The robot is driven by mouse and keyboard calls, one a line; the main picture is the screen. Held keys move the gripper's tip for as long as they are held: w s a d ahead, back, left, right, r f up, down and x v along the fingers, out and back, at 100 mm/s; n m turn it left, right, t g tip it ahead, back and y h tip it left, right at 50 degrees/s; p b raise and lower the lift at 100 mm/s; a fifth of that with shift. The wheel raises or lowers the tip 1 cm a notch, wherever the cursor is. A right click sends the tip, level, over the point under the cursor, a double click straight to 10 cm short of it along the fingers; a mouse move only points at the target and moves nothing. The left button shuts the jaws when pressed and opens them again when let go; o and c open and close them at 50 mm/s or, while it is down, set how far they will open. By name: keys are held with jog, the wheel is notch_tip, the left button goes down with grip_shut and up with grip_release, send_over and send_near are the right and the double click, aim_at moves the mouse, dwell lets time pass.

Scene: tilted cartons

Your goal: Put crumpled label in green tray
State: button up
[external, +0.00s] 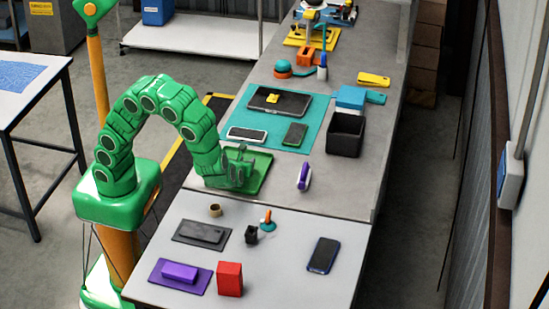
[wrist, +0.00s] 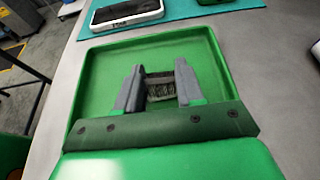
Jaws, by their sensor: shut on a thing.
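The green tray (external: 261,177) lies on the grey bench in the external view, under my gripper (external: 240,172). In the wrist view the tray (wrist: 104,68) fills most of the picture, with its raised rim around my gripper (wrist: 160,82). My gripper is over the inside of the tray, its two grey fingers shut on a small, dark grey, ridged piece, which looks like the crumpled label (wrist: 160,88). I cannot tell whether the label touches the tray floor. In the external view my gripper hides the label.
A teal mat (external: 233,115) with a white phone (external: 247,134) and a green phone (external: 295,134) lies just beyond the tray. A black bin (external: 346,135) and a purple-and-white item (external: 304,176) are to the right. The nearer table holds a red box (external: 230,279).

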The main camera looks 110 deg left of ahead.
jog(key=shift+f, duration=0.3)
jog(key=shift+f, duration=0.1)
jog(key=o, duration=1)
